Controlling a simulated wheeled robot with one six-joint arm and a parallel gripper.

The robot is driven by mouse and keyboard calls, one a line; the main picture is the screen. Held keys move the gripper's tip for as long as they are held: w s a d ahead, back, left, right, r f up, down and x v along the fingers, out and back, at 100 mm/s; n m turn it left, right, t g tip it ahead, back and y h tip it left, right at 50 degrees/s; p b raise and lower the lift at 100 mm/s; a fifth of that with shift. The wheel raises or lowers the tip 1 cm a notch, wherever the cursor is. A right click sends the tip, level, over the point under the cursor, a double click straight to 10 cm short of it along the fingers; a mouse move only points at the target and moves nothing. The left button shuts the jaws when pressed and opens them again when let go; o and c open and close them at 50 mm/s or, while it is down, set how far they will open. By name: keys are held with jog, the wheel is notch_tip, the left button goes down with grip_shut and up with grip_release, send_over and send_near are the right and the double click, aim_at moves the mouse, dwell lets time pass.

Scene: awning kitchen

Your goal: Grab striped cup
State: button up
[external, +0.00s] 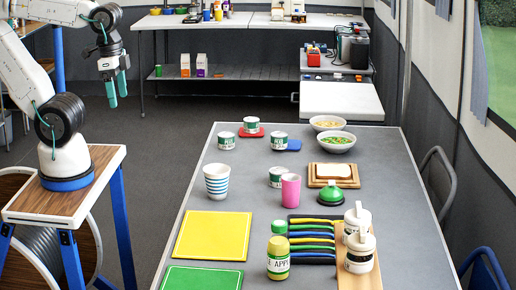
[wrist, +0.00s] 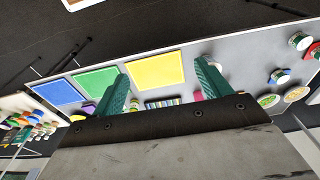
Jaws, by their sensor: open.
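The striped cup (external: 217,181), white with blue bands, stands upright on the grey table (external: 200,267) near its left edge, behind the yellow board. My gripper (external: 116,88) is open and empty, raised to the left of the table, well apart from the cup and higher than it. In the wrist view my gripper (wrist: 162,69) shows two green fingers spread wide, with nothing between them but the distant table. The cup cannot be clearly made out in the wrist view; the right finger may hide part of it.
Cans and bowls (external: 336,144) stand farther back. The tabletop around the striped cup is clear.

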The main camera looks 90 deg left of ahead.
jog(key=o, duration=0.5)
